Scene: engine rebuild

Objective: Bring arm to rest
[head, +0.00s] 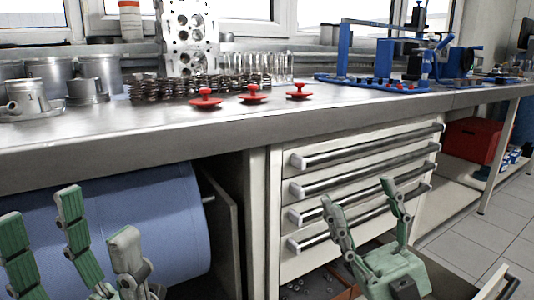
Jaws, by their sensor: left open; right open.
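My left gripper (92,222) is at the lower left of the head view, with its green finger pads spread and nothing between them. It is below the bench top, in front of a blue cylinder. My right gripper (358,194) is at the lower right, fingers pointing up and apart, empty. It is in front of the drawer cabinet (364,180), below the bench edge. Whether its fingers touch the drawer handles cannot be told. My arms are mostly out of view.
The steel workbench (240,127) carries metal pistons (27,97), springs (150,90), red knobbed pieces (205,100) and a blue fixture (384,62). The blue cylinder (165,215) is underneath. A bottom drawer (492,282) appears pulled out near my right gripper. A red box (470,140) sits on the right shelf.

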